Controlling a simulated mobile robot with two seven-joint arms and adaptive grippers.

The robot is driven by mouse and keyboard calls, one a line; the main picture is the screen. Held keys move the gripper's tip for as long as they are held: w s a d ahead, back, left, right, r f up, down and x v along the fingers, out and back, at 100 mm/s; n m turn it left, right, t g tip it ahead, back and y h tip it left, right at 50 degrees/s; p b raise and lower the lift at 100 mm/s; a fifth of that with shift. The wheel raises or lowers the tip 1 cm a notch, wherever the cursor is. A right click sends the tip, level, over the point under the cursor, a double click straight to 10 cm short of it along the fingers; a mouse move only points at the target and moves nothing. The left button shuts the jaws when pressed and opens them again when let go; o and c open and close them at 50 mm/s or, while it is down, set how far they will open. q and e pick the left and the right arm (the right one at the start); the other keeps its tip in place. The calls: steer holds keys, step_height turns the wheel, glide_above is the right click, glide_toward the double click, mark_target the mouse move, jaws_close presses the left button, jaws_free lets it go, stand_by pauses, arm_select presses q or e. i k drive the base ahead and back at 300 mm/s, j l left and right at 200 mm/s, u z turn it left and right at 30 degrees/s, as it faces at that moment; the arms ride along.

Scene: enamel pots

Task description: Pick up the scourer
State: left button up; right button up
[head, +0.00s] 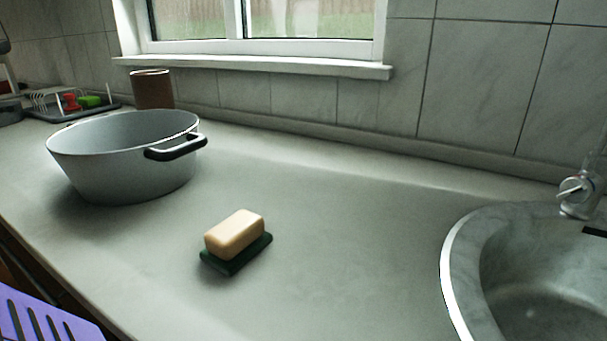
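The scourer (235,238) looks like a cream block lying on a dark green layer that sticks out a little around it. It lies flat on the grey worktop (330,220), in the lower middle of the head view, set at a slant. Nothing covers it from above. I cannot tell whether the cream block and green layer are one piece. Neither of my grippers shows in the head view.
A grey pot (115,165) with a black handle stands behind and left of the scourer. A sink (530,285) with a tap (580,190) is at right. A brown canister (152,90) stands behind the pot. A purple slotted object (45,320) is at lower left.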

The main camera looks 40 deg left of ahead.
mark_target(234, 242)
steer(key=u, duration=1.35)
